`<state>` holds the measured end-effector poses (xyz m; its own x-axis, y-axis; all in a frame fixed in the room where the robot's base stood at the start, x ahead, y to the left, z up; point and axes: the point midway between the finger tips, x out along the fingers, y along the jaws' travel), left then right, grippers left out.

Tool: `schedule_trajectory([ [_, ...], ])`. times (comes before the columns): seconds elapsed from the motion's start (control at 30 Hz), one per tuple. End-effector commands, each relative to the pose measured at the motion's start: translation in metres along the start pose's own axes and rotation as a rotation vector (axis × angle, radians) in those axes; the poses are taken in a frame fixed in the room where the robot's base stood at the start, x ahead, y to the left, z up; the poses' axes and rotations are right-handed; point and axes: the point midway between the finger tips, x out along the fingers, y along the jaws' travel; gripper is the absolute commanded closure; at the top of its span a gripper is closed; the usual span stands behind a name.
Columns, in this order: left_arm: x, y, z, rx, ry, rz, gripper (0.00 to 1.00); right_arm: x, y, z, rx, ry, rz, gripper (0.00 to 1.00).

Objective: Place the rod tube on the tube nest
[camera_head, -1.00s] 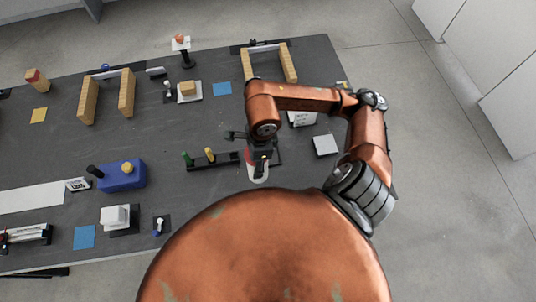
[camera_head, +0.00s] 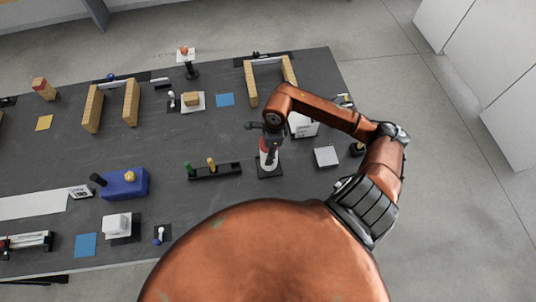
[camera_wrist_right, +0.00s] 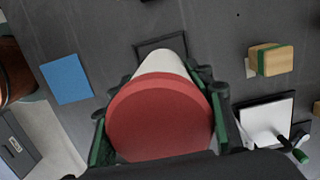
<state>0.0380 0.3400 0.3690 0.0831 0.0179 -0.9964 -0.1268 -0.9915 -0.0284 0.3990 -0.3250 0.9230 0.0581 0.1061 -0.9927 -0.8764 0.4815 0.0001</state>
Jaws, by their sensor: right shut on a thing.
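The rod tube, a white cylinder with a red end (camera_wrist_right: 160,118), fills the middle of the right wrist view. My right gripper (camera_wrist_right: 160,125) is shut around it, with a green-edged finger on each side. In the head view the tube (camera_head: 269,159) is upright below my right gripper (camera_head: 270,140), partly hidden by it. A dark square base (camera_head: 270,174), which seems to be the tube nest, shows under the tube; its edge (camera_wrist_right: 160,46) also shows in the wrist view. I cannot tell whether the tube touches it. My left gripper is not in view.
A black rack (camera_head: 228,171) with green and yellow pegs stands just left of the tube. A pale square block (camera_head: 326,156) lies to the right. Wooden block walls (camera_head: 250,85) stand behind. A blue box (camera_head: 123,184) is farther left.

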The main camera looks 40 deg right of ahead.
Motion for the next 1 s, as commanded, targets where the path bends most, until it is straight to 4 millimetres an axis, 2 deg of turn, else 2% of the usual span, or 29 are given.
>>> schedule_trajectory([
  [0.23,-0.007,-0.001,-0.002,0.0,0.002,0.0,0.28,0.031,-0.003,-0.005,0.002,-0.001,0.002,0.83],
  [0.67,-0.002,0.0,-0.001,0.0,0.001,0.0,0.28,0.039,-0.004,-0.007,0.0,0.001,-0.001,0.83],
  [0.7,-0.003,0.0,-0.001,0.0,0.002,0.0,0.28,0.038,-0.003,-0.007,0.0,0.001,0.0,0.49],
  [0.9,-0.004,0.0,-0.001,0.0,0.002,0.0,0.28,0.038,-0.003,-0.007,0.001,0.001,0.0,0.36],
  [1.0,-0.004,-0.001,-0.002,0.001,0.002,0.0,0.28,0.038,-0.003,-0.007,0.001,0.001,0.0,0.35],
])
